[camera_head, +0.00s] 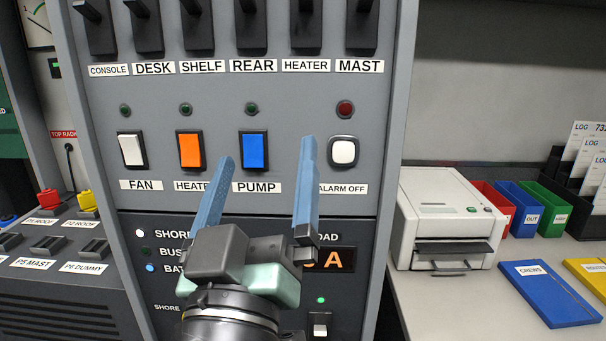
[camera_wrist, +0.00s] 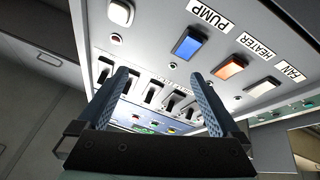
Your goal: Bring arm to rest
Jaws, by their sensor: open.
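My gripper (camera_head: 265,155) has two blue fingers spread wide apart with nothing between them. The blue PUMP switch (camera_wrist: 188,43) shows above the fingers there. I cannot tell the exact gap between fingertips and panel.
A white printer (camera_head: 447,215) stands on the counter at right, with coloured bins (camera_head: 520,208) and a blue folder (camera_head: 548,292) beside it. A dark console (camera_head: 60,250) with red and yellow plugs is at left. Black switches (camera_head: 305,25) line the panel's top.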

